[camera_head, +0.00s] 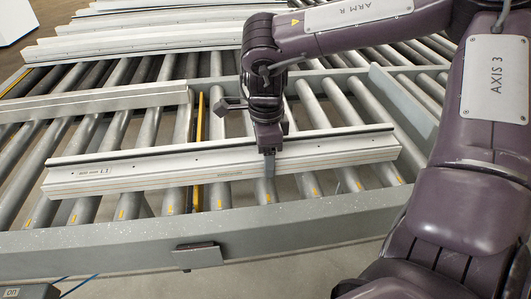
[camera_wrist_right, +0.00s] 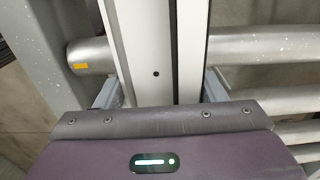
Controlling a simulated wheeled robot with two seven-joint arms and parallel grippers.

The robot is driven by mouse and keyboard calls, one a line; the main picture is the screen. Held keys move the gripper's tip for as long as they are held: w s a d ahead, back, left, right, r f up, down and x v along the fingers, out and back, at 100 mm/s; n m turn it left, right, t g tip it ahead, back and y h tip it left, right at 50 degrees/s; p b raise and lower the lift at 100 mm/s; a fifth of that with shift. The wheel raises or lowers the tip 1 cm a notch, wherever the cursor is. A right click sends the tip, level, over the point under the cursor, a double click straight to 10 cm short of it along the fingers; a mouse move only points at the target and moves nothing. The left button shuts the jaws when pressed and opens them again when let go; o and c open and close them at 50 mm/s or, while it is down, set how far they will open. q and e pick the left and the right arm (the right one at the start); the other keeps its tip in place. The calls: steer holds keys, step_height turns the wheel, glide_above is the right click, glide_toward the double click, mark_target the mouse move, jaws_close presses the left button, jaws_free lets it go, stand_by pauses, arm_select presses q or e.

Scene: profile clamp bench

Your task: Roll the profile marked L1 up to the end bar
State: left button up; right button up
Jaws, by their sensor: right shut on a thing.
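A long pale profile (camera_head: 150,172) with a dark top slot lies across the rollers near the front rail. In the right wrist view the profile (camera_wrist_right: 150,50) runs between the two fingers of the gripper (camera_wrist_right: 160,90). My left gripper is not in view. I cannot tell which of the bars is the end bar.
A grey front rail (camera_head: 120,245) with a dark block (camera_head: 198,255) borders the grey rollers (camera_head: 350,180). A grey beam (camera_head: 95,102) lies behind the profile at left. More pale profiles (camera_head: 140,42) lie at the back. A narrow yellow strip (camera_head: 200,118) runs between rollers.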

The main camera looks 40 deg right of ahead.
mark_target(323, 145)
steer(key=shift+s+d+r+p, duration=0.1)
steer(key=shift+s+d+p, duration=0.5)
steer(key=shift+d, duration=0.45)
steer(key=shift+s+d+f+p, duration=0.1)
steer(key=shift+s+d+p, duration=0.45)
steer(key=shift+d, duration=0.45)
steer(key=shift+s+d+r+p, duration=0.1)
steer(key=shift+s+d+p, duration=0.45)
steer(key=shift+d, duration=0.5)
steer(key=shift+s+d+p, duration=0.5)
steer(key=shift+d, duration=0.2)
steer(key=shift+s+d+p, duration=0.45)
steer(key=shift+d, duration=0.25)
steer(key=shift+s+d+p, duration=0.35)
steer(key=shift+d+p, duration=0.15)
steer(key=shift+d, duration=0.05)
steer(key=shift+s+d+p, duration=0.3)
steer(key=shift+d+p, duration=0.2)
steer(key=o, duration=1.8)
steer(key=shift+s, duration=0.15)
steer(key=shift+r+b, duration=0.8)
steer(key=shift+r, duration=3)
